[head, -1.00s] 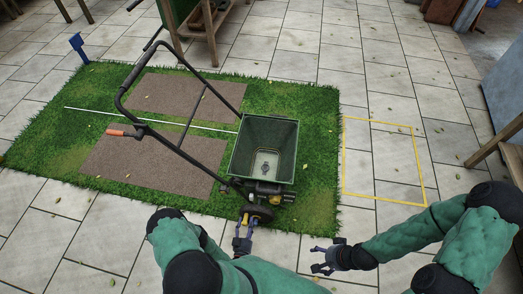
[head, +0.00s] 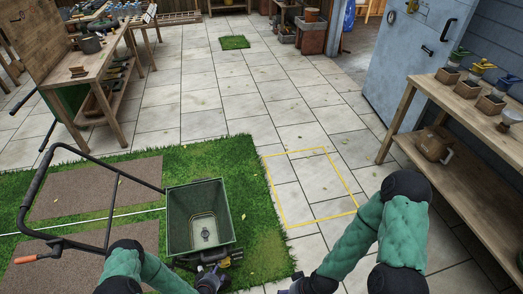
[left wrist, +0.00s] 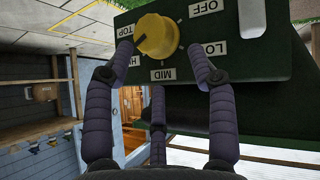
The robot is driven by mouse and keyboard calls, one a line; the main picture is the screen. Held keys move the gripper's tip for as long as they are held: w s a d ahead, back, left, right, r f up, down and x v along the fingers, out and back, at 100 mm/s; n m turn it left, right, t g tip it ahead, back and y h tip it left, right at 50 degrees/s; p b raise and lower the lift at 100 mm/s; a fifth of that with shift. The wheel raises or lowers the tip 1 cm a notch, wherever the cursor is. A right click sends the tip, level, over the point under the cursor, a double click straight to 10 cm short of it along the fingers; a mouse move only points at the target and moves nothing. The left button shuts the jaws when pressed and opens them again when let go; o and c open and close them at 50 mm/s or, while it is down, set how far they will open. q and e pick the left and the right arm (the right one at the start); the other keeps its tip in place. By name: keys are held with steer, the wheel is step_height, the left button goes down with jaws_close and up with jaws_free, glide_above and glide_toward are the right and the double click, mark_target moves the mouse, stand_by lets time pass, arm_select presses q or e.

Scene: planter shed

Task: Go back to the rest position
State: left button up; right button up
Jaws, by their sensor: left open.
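My left gripper (head: 212,280) is at the bottom of the head view, by the base of the green spreader hopper (head: 178,222). In the left wrist view its purple padded fingers (left wrist: 160,75) are spread open, close around a yellow knob (left wrist: 155,37) on a dark green panel (left wrist: 265,70). The fingers look clear of the knob, though I cannot tell whether one touches it. The panel carries upside-down white labels, including OFF and MID. My right gripper (head: 303,286) is at the bottom edge of the head view, partly cut off and low over the paving.
The spreader's black handle (head: 36,190) reaches left over the grass mat (head: 256,225). A yellow outline (head: 345,184) marks bare paving. A wooden bench with pots (head: 408,100) stands right, a workbench (head: 90,62) far left. The paving between them is open.

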arm_select(q)
steer(key=s+d+r+g+h+p, duration=0.1)
steer(key=s+d+r+g, duration=0.3)
steer(key=s+r, duration=0.3)
steer(key=s+d+r+g+h+p, duration=0.1)
steer(key=s+d+r+g, duration=0.4)
steer(key=r, duration=1)
steer(key=s+d+p, duration=0.1)
steer(key=s, duration=0.2)
steer(key=shift+s+r, duration=0.15)
steer(key=shift+s, duration=0.05)
